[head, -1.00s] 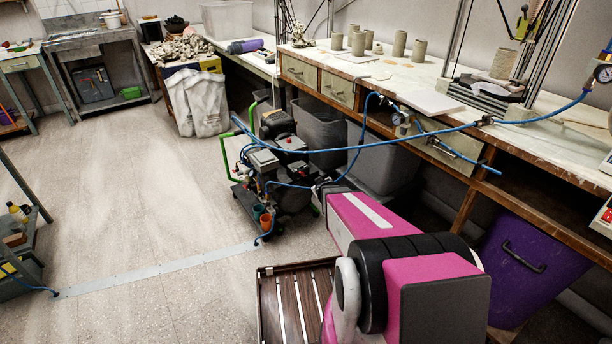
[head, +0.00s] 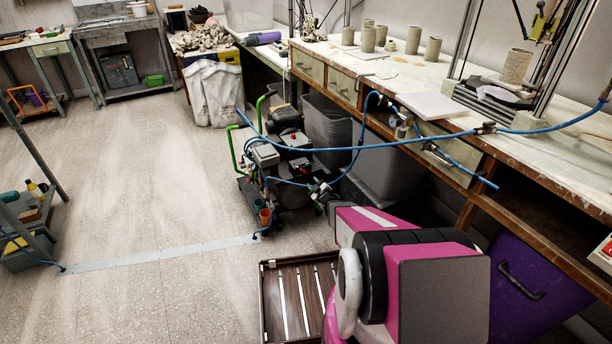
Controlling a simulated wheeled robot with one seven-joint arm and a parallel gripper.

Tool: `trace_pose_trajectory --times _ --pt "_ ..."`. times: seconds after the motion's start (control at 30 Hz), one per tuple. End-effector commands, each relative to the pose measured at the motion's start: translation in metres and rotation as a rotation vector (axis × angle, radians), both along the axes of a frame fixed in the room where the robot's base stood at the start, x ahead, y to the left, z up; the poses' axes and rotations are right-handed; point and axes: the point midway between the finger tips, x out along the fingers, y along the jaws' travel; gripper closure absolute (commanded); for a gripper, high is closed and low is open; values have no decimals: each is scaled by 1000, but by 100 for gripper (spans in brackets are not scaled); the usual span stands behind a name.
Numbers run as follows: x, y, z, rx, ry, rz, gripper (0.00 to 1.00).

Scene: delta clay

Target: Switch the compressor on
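The compressor (head: 265,155) is a dark machine with a grey box, small red parts and green handles, standing on the floor beside the workbench. Blue hoses run to it. My gripper (head: 318,190) is at the end of my pink and black arm, at the lower right side of the compressor. It is small and dark against the machine, so I cannot tell whether it touches it or whether its fingers are open. The compressor's switch is not clearly made out.
The workbench (head: 470,138) with clay cylinders runs along the right. A blue hose (head: 400,146) hangs across its front. Grey bins stand under it and a purple bin (head: 535,300) is at lower right. A slatted wooden crate (head: 264,300) lies in front. The floor (head: 150,170) at left is clear.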

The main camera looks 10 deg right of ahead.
Motion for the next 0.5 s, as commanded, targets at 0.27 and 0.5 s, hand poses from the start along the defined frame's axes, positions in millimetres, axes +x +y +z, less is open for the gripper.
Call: trace_pose_trajectory --times 0.27,0.5 --pt "50 15 -2 0 0 0 64" --pt "78 25 0 1 0 -1 64"
